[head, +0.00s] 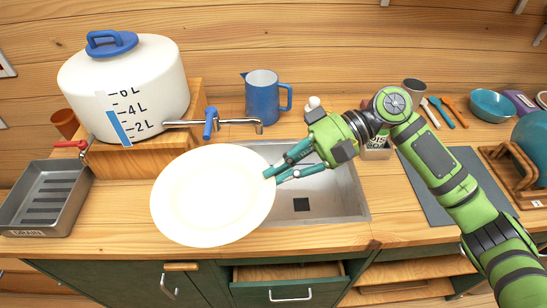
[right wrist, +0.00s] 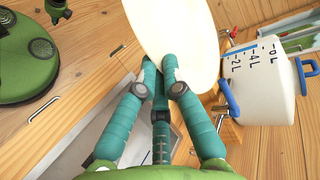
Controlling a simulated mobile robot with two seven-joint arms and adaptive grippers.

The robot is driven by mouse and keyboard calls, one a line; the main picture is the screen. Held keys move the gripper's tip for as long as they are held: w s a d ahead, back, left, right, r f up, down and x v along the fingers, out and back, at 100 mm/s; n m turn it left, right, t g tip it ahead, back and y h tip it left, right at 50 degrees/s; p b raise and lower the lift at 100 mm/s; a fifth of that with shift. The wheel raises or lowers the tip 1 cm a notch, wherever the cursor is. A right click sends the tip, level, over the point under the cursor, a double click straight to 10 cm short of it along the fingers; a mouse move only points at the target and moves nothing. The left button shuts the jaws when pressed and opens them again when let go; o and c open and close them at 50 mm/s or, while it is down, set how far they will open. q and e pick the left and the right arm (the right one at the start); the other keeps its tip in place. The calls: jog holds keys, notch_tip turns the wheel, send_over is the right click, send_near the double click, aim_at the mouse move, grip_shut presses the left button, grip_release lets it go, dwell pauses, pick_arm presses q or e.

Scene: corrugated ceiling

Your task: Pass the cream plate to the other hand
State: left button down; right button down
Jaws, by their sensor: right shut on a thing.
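The cream plate (head: 212,196) is held up in front of the sink at the middle of the head view, its round face turned to the camera. My right gripper (head: 271,175) is shut on the plate's right rim. In the right wrist view the fingers (right wrist: 158,82) pinch the plate (right wrist: 178,38) at its edge, and the plate runs up out of the picture. My left gripper is not in the head view.
Behind the plate are a sink (head: 335,190), a white water tank (head: 150,85) with a tap, and a blue pitcher (head: 262,97). A grey drain tray (head: 45,190) stands at the left. A drawer (head: 290,290) below the counter is partly open.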

jog(key=shift+s+d+f+n+g+h, duration=0.15)
jog(key=shift+d+f+n+g+h, duration=0.15)
jog(key=shift+f+n+g+h, duration=0.55)
jog(key=shift+s+d+f+n+g+h, duration=0.25)
jog(key=shift+n+g+h, duration=0.3)
jog(key=shift+n+g, duration=0.7)
jog(key=shift+s+d+f+n+g+h, duration=0.1)
jog(key=shift+d+f+n+g+h, duration=0.2)
jog(key=shift+f+n+g+h, duration=0.55)
jog(key=shift+r+n, duration=0.3)
jog(key=shift+n, duration=0.05)
jog(key=d+f+m+t+y, duration=0.5)
jog(key=m+t, duration=0.6)
jog(key=d+r+m+t+h, duration=0.2)
jog(key=d+r+m+t, duration=0.1)
jog(key=d+m+t, duration=0.3)
jog(key=shift+s+d+t, duration=0.35)
jog(key=shift+d+t, duration=0.1)
jog(key=shift+d, duration=0.75)
